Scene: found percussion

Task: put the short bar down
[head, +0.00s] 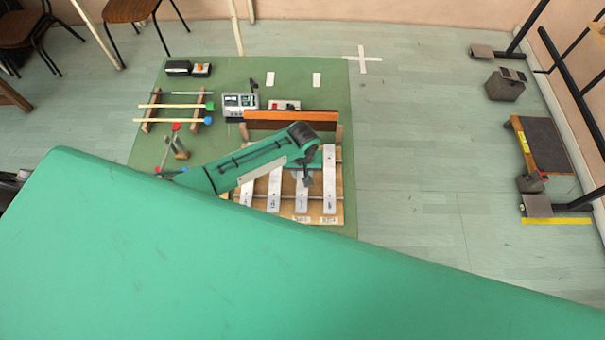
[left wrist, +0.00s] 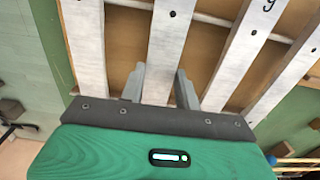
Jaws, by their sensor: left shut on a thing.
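My left gripper (head: 304,183) is over the wooden frame (head: 339,202) that carries several pale metal bars. In the left wrist view the left gripper (left wrist: 160,84) is shut on a pale bar (left wrist: 168,38) with one dark hole, one finger on each side. The same bar (head: 301,198) shows below the gripper in the head view, lined up between its neighbours. I cannot tell whether it touches the rails. A neighbouring bar (head: 329,185) lies to its right, and another (head: 274,190) to its left. My right gripper is not in view.
An orange-brown board (head: 290,116) stands just behind the frame. Mallets with blue (head: 172,120) and green (head: 176,106) heads lie on a rack at the left. A grey device (head: 240,102) stands behind.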

